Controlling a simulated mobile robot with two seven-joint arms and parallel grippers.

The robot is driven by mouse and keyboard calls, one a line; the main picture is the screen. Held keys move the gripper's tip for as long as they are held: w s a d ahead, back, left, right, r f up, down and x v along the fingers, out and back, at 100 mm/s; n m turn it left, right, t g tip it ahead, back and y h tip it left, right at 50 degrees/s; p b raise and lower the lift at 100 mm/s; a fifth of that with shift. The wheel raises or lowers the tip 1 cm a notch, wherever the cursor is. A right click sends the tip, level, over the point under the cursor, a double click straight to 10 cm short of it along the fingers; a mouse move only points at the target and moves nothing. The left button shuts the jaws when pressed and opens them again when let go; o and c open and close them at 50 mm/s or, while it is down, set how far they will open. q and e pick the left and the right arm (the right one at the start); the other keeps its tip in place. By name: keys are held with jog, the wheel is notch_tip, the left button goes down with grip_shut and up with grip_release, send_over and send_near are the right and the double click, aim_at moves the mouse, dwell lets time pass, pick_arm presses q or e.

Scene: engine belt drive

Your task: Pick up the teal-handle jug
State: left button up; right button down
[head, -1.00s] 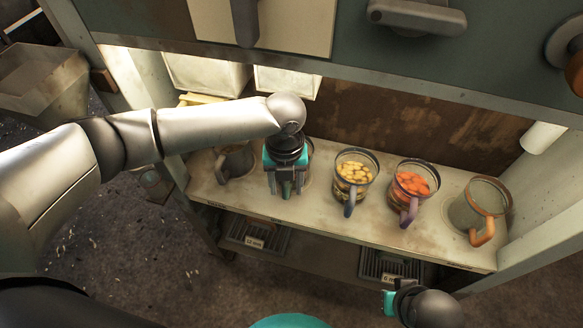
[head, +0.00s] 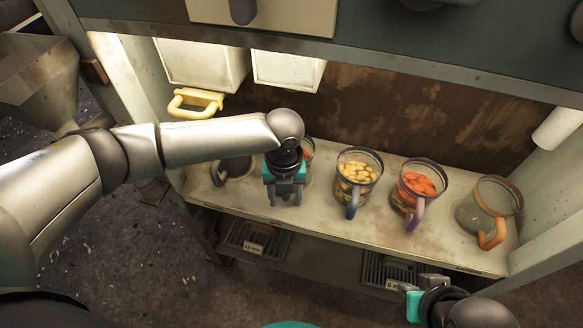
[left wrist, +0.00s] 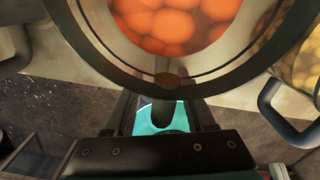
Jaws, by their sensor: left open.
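My left gripper (head: 286,196) is open in front of a jug (head: 308,148) on the shelf, which it mostly hides in the head view. In the left wrist view, this jug (left wrist: 170,22) has a dark rim and orange pieces inside.
On the shelf (head: 330,222), a dark jug (head: 234,168) stands left. To the right are a blue-handled jug (head: 358,178), a purple-handled jug (head: 418,186) and an orange-handled jug (head: 490,208). A yellow handle (head: 195,101) and white bins (head: 205,65) are behind my left arm.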

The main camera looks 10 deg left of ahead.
pick_arm(q)
jog(key=shift+c, duration=0.4)
grip_shut()
dwell(0.9)
